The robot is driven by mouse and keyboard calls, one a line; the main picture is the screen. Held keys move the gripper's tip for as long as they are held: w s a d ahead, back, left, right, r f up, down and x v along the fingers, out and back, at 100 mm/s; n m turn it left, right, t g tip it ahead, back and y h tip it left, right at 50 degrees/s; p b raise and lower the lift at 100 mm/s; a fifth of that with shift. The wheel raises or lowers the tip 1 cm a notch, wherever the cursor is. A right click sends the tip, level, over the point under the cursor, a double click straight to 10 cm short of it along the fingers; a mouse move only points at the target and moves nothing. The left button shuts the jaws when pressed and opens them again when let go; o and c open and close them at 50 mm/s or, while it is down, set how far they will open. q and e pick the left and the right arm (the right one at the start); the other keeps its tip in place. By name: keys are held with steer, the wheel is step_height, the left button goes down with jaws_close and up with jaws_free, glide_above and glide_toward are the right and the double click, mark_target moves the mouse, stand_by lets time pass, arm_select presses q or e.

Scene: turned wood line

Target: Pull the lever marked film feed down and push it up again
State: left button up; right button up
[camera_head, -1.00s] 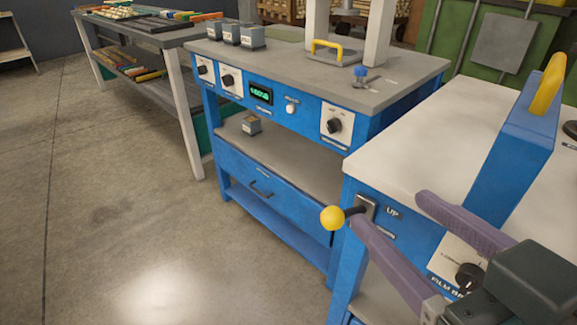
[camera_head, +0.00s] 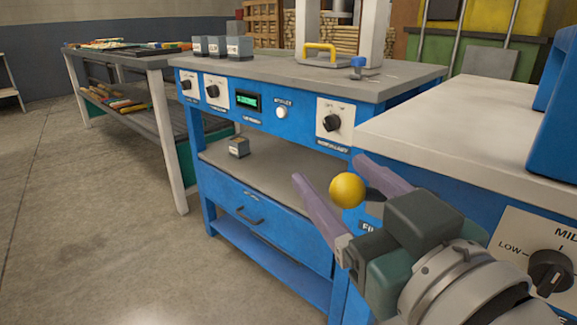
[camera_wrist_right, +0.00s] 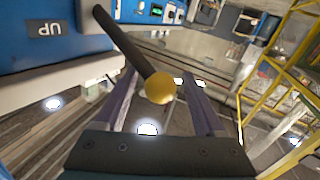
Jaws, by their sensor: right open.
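The lever has a yellow ball knob (camera_head: 347,190) on a dark shaft that sticks out from the front of the blue machine at the right. My right gripper (camera_head: 330,170) is open, with its purple fingers on either side of the knob. In the right wrist view the knob (camera_wrist_right: 160,87) sits between the two fingers, with gaps to both. The dark shaft (camera_wrist_right: 123,42) runs to the knob from the upper left. A label plate reading UP (camera_wrist_right: 43,29) shows inverted there. A label beginning "FI" (camera_head: 368,226) is mostly hidden behind my gripper. My left gripper is not in view.
A dial panel with LOW and MID marks (camera_head: 548,262) is on the same machine, right of my wrist. A blue bench (camera_head: 270,165) with dials, a green display and a drawer stands behind. Open concrete floor (camera_head: 100,230) lies to the left.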

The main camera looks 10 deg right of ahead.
steer(key=shift+w+a, duration=0.2)
steer(key=shift+w, duration=0.9)
jaws_close()
steer(key=shift+f, duration=0.15)
stand_by(0.5)
